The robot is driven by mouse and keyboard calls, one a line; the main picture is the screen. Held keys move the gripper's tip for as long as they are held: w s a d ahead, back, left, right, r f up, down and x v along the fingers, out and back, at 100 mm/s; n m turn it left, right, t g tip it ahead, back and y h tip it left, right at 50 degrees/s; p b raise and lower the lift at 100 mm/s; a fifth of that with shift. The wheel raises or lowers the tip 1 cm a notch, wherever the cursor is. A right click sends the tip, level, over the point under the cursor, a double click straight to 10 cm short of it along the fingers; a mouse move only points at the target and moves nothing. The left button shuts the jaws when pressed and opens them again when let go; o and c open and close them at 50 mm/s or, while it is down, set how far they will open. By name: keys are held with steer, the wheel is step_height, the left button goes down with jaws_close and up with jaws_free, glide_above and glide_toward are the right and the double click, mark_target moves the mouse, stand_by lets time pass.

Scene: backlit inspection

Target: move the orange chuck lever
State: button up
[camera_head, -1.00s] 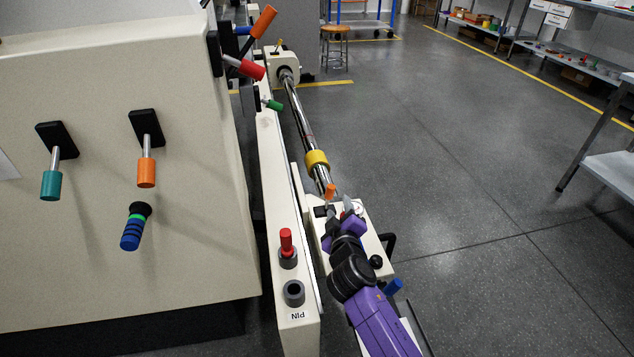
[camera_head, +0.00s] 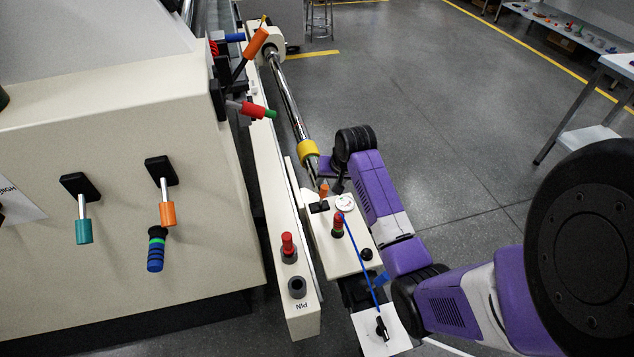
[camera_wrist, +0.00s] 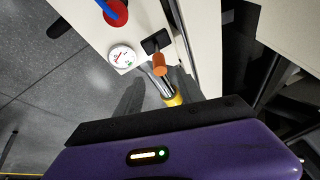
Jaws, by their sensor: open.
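Three orange handles show in the head view, and I cannot tell which is the chuck lever. One is a hanging lever (camera_head: 167,213) on the cream front panel. One is a tilted lever (camera_head: 257,42) at the top of the machine. One is a small upright orange lever (camera_head: 323,188) on the cream rail-end block, seen also in the wrist view (camera_wrist: 159,64) beside a round gauge. My gripper (camera_head: 338,184) is just right of this small lever, close above the block. It is open and appears empty; its fingers are mostly hidden, and contact cannot be told.
A yellow collar (camera_head: 308,151) sits on the steel rod behind the block. A red knob (camera_head: 337,226) and a long blue rod (camera_head: 360,255) stand near my arm. Teal (camera_head: 83,231) and blue-banded (camera_head: 156,250) handles hang on the panel. Open floor lies to the right.

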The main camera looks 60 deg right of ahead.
mark_target(325, 188)
steer(key=b+x, duration=0.2)
steer(key=x, duration=0.5)
steer(key=shift+w+d+f, duration=0.1)
steer(key=shift+f, duration=0.1)
jaws_close()
stand_by(1.2)
